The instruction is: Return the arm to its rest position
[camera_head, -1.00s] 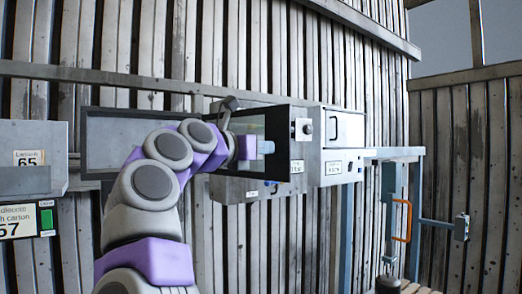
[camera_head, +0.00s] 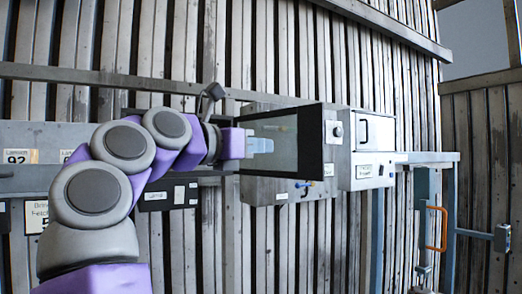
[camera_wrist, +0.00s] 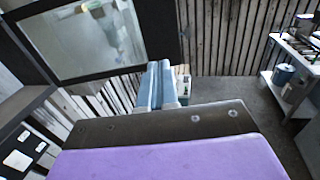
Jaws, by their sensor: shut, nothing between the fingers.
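My arm, purple and grey, reaches from the lower left of the head view to the middle. My gripper (camera_head: 262,146) has pale blue fingers, shut and empty. In the head view it stands in front of a black-framed glass panel (camera_head: 276,150). In the wrist view the shut blue fingers (camera_wrist: 158,84) point away from the camera, and the glass panel (camera_wrist: 88,38) fills the upper left. I cannot tell the exact gap between fingers and panel; nothing is held.
A grey box with a knob (camera_head: 336,130) and a white handled unit (camera_head: 374,130) stand right of the panel. A blue frame with an orange handle (camera_head: 436,230) is further right. In the wrist view, open floor (camera_wrist: 235,88) and a bench (camera_wrist: 292,55) lie at right.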

